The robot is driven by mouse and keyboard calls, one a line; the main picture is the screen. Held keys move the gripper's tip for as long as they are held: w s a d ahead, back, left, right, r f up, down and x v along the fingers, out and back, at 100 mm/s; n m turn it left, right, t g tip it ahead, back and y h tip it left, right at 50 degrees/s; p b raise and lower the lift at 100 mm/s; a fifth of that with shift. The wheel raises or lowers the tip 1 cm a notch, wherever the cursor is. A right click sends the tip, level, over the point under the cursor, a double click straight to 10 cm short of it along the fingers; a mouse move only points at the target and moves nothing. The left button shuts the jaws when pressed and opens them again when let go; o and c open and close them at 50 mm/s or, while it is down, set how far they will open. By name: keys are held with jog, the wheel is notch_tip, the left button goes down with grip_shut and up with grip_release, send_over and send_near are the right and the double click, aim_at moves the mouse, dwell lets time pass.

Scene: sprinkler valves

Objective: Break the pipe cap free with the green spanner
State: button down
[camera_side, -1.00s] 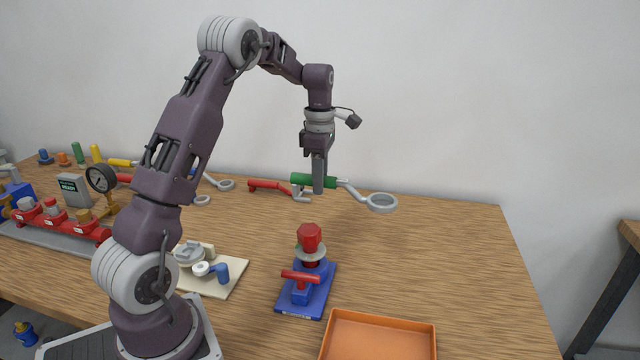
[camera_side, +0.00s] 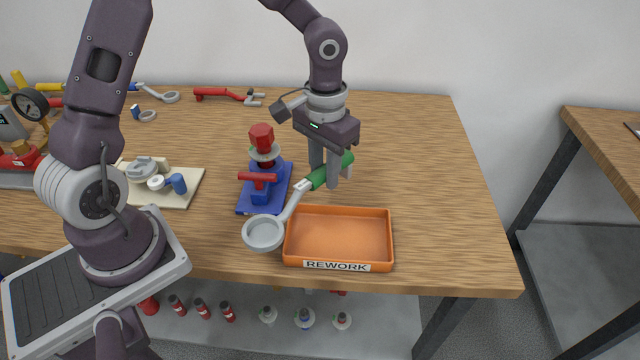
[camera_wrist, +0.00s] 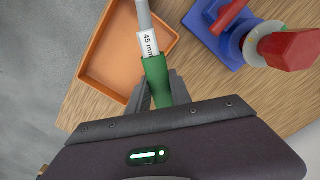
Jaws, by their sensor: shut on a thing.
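The green spanner (camera_side: 318,179) has a green grip and a pale shank that ends in a grey ring (camera_side: 264,232). My gripper (camera_side: 326,184) is shut on its green grip, which also shows in the wrist view (camera_wrist: 157,80) with a "45 mm" label. The ring is in front of the blue valve stand (camera_side: 265,199), near the left edge of the orange tray, and apart from the cap. The red hexagonal pipe cap (camera_side: 262,137) sits upright on top of the stand, above a grey flange. In the wrist view the cap (camera_wrist: 292,50) is at the upper right; the ring is out of frame.
The orange tray (camera_side: 289,252), labelled REWORK, is empty at the table's front edge, below the spanner. A red handle (camera_side: 258,177) sticks out from the stand. A cream board with fittings (camera_side: 178,199) lies to the left. A red spanner (camera_side: 212,93) lies at the back. The table's right side is clear.

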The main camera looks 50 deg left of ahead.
jog(key=shift+s+d+r+m, duration=0.15)
jog(key=shift+d+m, duration=0.3)
jog(key=shift+m, duration=0.05)
notch_tip(320, 180, up, 19)
jog(key=s+a+n, duration=0.4)
jog(key=a+n, duration=1)
jog(key=a, duration=0.3)
jog(key=s+a+n, duration=1)
jog(key=a+n, duration=0.1)
jog(key=n, duration=0.2)
jog(key=shift+t, duration=0.4)
jog(key=f, duration=0.5)
jog(key=shift+s+d, duration=0.1)
jog(key=shift+s, duration=0.25)
jog(key=shift+f, duration=0.1)
